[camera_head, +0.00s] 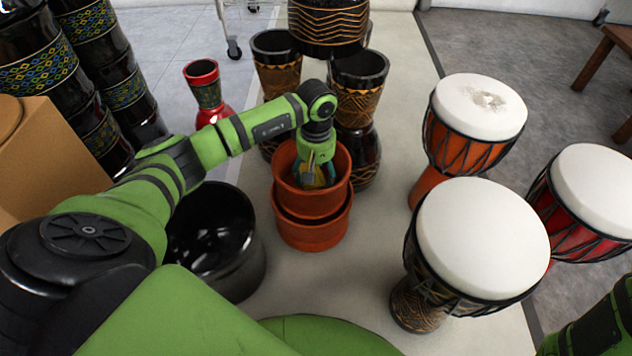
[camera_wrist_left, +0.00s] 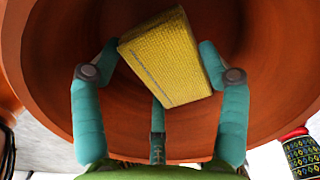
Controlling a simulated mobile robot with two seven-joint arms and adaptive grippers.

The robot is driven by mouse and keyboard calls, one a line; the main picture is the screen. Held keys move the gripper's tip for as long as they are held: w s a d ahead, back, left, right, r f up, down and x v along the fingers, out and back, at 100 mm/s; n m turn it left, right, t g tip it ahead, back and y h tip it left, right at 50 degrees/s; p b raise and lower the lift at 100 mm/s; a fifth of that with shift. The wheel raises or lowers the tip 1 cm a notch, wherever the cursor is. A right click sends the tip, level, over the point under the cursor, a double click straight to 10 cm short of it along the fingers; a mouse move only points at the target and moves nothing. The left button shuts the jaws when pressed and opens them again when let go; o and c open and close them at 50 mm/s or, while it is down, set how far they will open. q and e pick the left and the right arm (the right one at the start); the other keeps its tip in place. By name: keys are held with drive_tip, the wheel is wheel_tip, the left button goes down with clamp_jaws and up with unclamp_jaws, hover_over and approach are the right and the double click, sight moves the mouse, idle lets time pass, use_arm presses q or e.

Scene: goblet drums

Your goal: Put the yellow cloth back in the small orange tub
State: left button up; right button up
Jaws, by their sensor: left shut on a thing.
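The small orange tub (camera_head: 298,202) is stacked on another orange tub in the middle of the head view. Its inner wall fills much of the left wrist view (camera_wrist_left: 35,50). My left gripper (camera_head: 316,172) points down inside the upper tub's mouth. It is shut on the yellow cloth (camera_wrist_left: 168,58), a folded, textured block held tilted between the teal fingers. Only a little of the cloth (camera_head: 307,180) shows in the head view. Whether the cloth touches the tub's bottom cannot be told. My right gripper is out of view.
A black tub (camera_head: 215,240) stands left of the orange stack, beneath my left arm. Carved drums (camera_head: 360,75) stand close behind it, and a small red drum (camera_head: 204,90) behind left. White-topped drums (camera_head: 483,235) stand to the right. Pale floor is clear between them and the stack.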

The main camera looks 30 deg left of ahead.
use_arm(q)
drive_tip(key=shift+f+b, duration=0.4)
drive_tip(key=shift+f, duration=0.9)
drive_tip(key=shift+f, duration=0.2)
drive_tip(key=o, duration=1)
drive_tip(key=shift+r, duration=0.15)
